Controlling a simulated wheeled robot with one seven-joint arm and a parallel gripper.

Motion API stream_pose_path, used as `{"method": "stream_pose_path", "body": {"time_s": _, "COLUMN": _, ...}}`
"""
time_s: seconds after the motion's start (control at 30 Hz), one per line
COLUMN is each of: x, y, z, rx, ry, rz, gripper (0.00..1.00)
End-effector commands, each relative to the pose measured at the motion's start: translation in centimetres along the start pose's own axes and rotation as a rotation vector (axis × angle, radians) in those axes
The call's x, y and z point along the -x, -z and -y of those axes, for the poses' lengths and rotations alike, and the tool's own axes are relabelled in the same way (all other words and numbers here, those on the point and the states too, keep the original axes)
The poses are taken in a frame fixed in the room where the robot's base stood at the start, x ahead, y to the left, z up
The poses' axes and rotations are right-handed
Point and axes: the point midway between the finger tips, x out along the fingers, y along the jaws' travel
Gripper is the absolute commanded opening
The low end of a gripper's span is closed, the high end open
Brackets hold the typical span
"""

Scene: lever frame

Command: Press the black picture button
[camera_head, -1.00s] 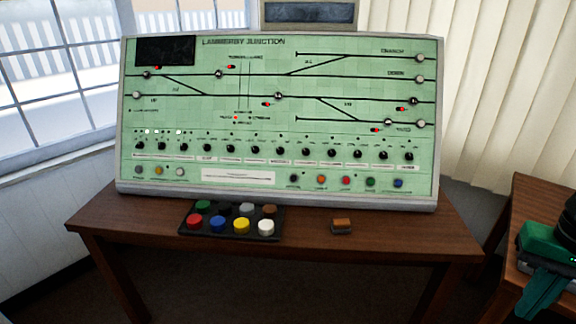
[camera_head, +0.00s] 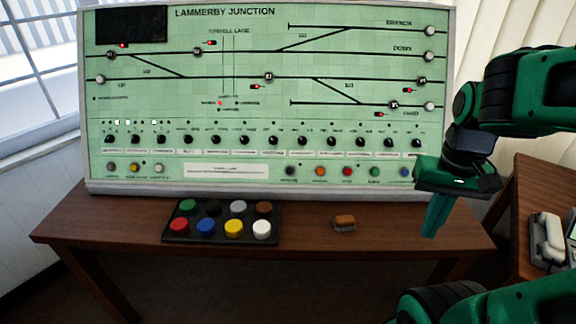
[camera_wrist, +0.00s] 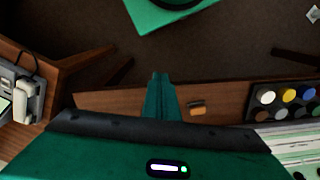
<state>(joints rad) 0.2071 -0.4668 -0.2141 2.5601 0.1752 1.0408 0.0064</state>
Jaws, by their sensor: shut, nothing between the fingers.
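The black button (camera_head: 213,208) is a round cap in the back row of a dark button box (camera_head: 170,236) on the table, between a green button (camera_head: 187,206) and a grey one (camera_head: 238,206). It is dark on dark and hard to make out. My gripper (camera_head: 430,228) is shut and empty, fingers pointing down near the table's right part, well right of the button box. In the wrist view the closed fingers (camera_wrist: 160,80) show over the table edge, with the box (camera_wrist: 254,106) at the right.
Red, blue, yellow and white buttons form the box's front row. A small brown-topped block (camera_head: 344,222) lies between the box and my gripper. The green control panel (camera_head: 330,150) stands behind. A side table (camera_head: 530,190) with a telephone-like object (camera_head: 548,238) is at the right.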

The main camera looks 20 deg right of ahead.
Motion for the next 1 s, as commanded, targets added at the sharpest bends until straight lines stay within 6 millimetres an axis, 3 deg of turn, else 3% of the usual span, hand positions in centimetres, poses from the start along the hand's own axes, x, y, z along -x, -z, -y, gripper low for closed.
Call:
{"method": "stream_pose_path", "body": {"time_s": 0.07, "x": 0.5, "y": -0.6, "z": -0.3, "rx": 0.021, "ry": 0.006, "rz": -0.014, "gripper": 0.0}}
{"method": "stream_pose_path", "body": {"time_s": 0.13, "x": 0.7, "y": 0.3, "z": 0.2, "rx": 0.086, "ry": 0.009, "rz": -0.035, "gripper": 0.0}}
{"method": "stream_pose_path", "body": {"time_s": 0.27, "x": 1.1, "y": 4.7, "z": 4.2, "rx": 0.374, "ry": 0.016, "rz": -0.112, "gripper": 0.0}}
{"method": "stream_pose_path", "body": {"time_s": 0.4, "x": 1.6, "y": 10.7, "z": 11.5, "rx": 0.83, "ry": 0.03, "rz": -0.245, "gripper": 0.0}}
{"method": "stream_pose_path", "body": {"time_s": 0.5, "x": 1.9, "y": 13.9, "z": 17.4, "rx": 1.137, "ry": 0.036, "rz": -0.348, "gripper": 0.0}}
{"method": "stream_pose_path", "body": {"time_s": 0.6, "x": 2.1, "y": 15.9, "z": 22.8, "rx": 1.387, "ry": 0.04, "rz": -0.443, "gripper": 0.0}}
{"method": "stream_pose_path", "body": {"time_s": 0.7, "x": 2.3, "y": 16.9, "z": 26.8, "rx": 1.561, "ry": 0.042, "rz": -0.518, "gripper": 0.0}}
{"method": "stream_pose_path", "body": {"time_s": 0.83, "x": 2.4, "y": 17.4, "z": 29.4, "rx": 1.674, "ry": 0.04, "rz": -0.573, "gripper": 0.0}}
{"method": "stream_pose_path", "body": {"time_s": 1.0, "x": 2.5, "y": 17.6, "z": 30.0, "rx": 1.698, "ry": 0.038, "rz": -0.586, "gripper": 0.0}}
